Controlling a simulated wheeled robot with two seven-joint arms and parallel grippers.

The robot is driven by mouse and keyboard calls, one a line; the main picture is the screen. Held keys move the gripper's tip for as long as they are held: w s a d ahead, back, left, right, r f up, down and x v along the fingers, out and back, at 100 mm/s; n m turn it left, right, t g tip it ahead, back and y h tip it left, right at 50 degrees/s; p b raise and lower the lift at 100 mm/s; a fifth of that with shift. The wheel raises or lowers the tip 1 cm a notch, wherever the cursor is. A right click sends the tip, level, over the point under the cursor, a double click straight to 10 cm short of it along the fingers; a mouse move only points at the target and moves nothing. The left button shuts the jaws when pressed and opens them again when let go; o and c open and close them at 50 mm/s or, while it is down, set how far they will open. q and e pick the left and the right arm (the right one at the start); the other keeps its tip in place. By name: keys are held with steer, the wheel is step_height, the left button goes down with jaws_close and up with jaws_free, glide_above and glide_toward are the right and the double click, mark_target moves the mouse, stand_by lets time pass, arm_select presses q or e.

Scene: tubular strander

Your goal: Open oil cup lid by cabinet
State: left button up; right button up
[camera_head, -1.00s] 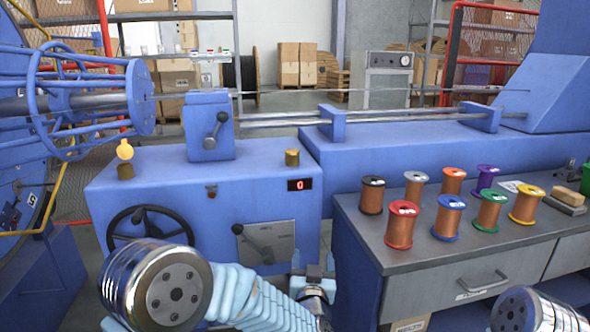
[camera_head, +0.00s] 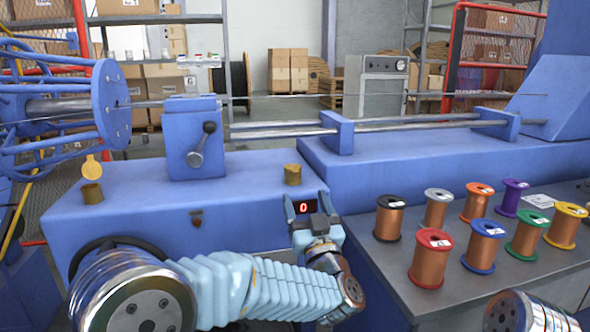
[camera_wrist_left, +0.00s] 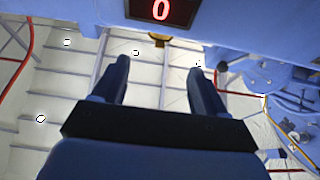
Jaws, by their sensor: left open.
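Two brass oil cups stand on top of the blue cabinet (camera_head: 140,200). The left cup (camera_head: 92,194) has a round yellow lid (camera_head: 93,167) standing up above it. The right cup (camera_head: 292,175) looks closed, with no raised lid. My left gripper (camera_head: 305,198) is open and empty at the cabinet's front, just below the right cup and around the red digit display in the head view. In the left wrist view its two fingers (camera_wrist_left: 158,72) are apart, with a small brass-coloured piece (camera_wrist_left: 158,40) beyond them; I cannot tell what it is. My right gripper is out of view.
The red display (camera_head: 304,207) reads 0. A lever (camera_head: 203,145) sits on the block behind the cups. Several wire spools, such as the red-topped one (camera_head: 431,258), stand on the grey bench at right. Free space lies between the two cups.

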mark_target(296, 173)
arm_select(q)
steer(key=p+x, duration=0.1)
steer(key=x, duration=0.9)
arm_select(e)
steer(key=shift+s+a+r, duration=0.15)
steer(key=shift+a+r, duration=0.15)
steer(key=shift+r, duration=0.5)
